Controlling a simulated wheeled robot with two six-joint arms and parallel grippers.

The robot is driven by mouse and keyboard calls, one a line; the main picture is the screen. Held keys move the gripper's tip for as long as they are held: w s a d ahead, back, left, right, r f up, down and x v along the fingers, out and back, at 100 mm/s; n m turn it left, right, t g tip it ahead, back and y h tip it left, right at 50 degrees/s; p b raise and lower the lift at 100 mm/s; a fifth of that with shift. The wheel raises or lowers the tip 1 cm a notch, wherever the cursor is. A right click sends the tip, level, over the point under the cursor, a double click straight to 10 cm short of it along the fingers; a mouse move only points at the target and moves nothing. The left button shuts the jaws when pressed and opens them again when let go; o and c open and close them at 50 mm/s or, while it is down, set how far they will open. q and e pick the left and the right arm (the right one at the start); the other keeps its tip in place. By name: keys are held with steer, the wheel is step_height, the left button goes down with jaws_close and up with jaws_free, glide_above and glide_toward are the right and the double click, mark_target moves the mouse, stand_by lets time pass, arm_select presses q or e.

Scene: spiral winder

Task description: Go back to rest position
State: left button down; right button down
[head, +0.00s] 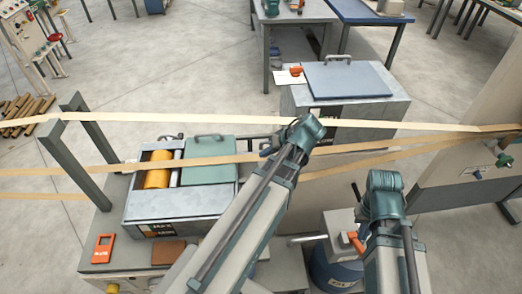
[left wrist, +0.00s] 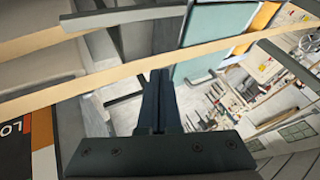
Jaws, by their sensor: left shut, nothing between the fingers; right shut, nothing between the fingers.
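My left arm reaches up through the middle of the head view, and its teal wrist (head: 305,132) is close to the paper-coloured strips. In the left wrist view, the dark fingers of my left gripper (left wrist: 158,92) are together and empty. A tan strip (left wrist: 140,82) crosses the picture near them; I cannot tell whether they touch. My right arm stands at the lower right of the head view with its teal wrist (head: 386,195) over the machine area. Its fingers are mostly hidden, and nothing shows held there.
Long tan strips (head: 220,118) run across the workspace from the grey frame (head: 58,145) to a panel at the right. A machine box with a green lid (head: 210,173) and yellow roll (head: 158,172) stands left.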

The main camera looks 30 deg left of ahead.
arm_select(q)
steer(key=shift+d+r, duration=0.25)
steer(key=shift+r, duration=0.05)
steer(key=s+d+f+m+h, duration=0.1)
steer(key=s+d+m+h, duration=0.1)
steer(key=d, duration=0.6)
steer(key=s+d+f+m+h, duration=0.2)
steer(key=s+d+m, duration=0.2)
steer(key=d+m, duration=0.2)
steer(key=s+d+f+m+h, duration=0.1)
steer(key=s+d+m+h, duration=0.1)
steer(key=d, duration=0.8)
steer(key=shift+s+f+m+g, duration=0.15)
steer(key=shift+s+m+g, duration=0.15)
steer(key=shift+s+m, duration=0.55)
steer(key=shift+w+d+m, duration=0.1)
steer(key=shift+w+m, duration=0.15)
steer(key=shift+s, duration=0.1)
